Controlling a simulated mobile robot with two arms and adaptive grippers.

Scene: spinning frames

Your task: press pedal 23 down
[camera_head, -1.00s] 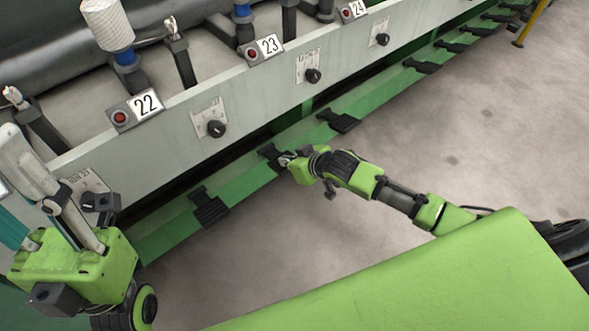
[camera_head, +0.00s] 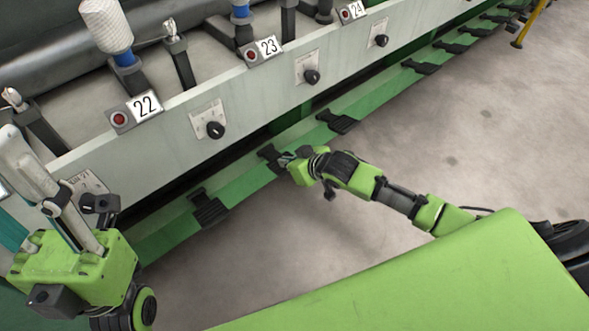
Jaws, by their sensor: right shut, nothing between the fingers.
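The number plate 23 (camera_head: 268,47) is on the pale front beam of the machine. Below the beam, several black pedals stick out along a green rail; I see no numbers on them. My right gripper (camera_head: 283,160) is shut and empty, low down at the middle pedal (camera_head: 269,153), whose near part it covers. I cannot tell whether the fingers touch that pedal or if it is pressed. Green and grey parts of my left arm stand at the lower left; whether its jaws are open is unclear.
Another pedal (camera_head: 208,208) lies to the left and one (camera_head: 338,121) to the right. Plates 22 (camera_head: 145,104) and 24 (camera_head: 355,10) flank plate 23. Black knobs sit on the beam (camera_head: 250,105). The concrete floor (camera_head: 450,130) to the right is clear.

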